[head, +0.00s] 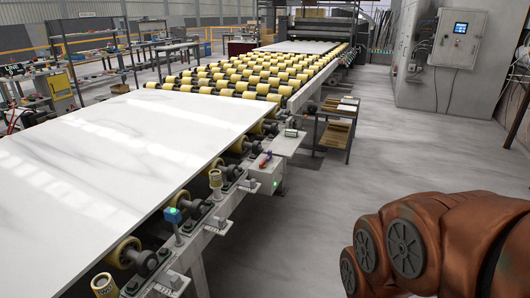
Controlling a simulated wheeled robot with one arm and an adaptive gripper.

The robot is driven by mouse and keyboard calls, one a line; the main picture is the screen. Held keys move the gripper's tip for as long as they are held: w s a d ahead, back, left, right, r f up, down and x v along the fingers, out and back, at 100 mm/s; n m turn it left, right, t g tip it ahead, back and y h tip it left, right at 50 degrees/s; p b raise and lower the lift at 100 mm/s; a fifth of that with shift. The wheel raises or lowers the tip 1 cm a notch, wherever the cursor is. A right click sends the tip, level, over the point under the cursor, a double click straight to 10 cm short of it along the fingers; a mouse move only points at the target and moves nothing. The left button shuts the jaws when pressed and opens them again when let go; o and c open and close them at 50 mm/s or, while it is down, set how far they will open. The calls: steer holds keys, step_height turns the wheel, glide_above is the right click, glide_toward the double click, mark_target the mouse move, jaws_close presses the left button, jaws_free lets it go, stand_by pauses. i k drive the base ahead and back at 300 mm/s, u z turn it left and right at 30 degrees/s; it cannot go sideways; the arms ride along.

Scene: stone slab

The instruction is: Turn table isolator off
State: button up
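The roller table (196,248) runs from the near left toward the back, with a white stone slab (120,150) lying on its near part. A small grey box (262,178) is fixed to the table's right side, with tiny green lights on its face. A small red and purple part (265,160), perhaps the isolator handle, sits at the top of this box; it is too small to tell its position. My orange-brown arm shows at the lower right, apart from the table. My gripper is out of view.
A grey control cabinet (458,38) with a screen is on the right wall. A small shelf stand (338,132) stands beside the table. Small sensors, one blue (173,215), stick up along the table edge. The floor (345,205) between the table and my arm is clear.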

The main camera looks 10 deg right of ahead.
mark_target(263, 165)
steer(key=i, duration=0.1)
steer(key=u, duration=0.2)
steer(key=k, duration=0.3)
steer(key=z, duration=0.8)
steer(key=i, duration=1.35)
steer(key=u, duration=0.8)
steer(key=i, duration=0.8)
steer(key=u, duration=1)
steer(key=i, duration=0.2)
steer(key=u, duration=0.25)
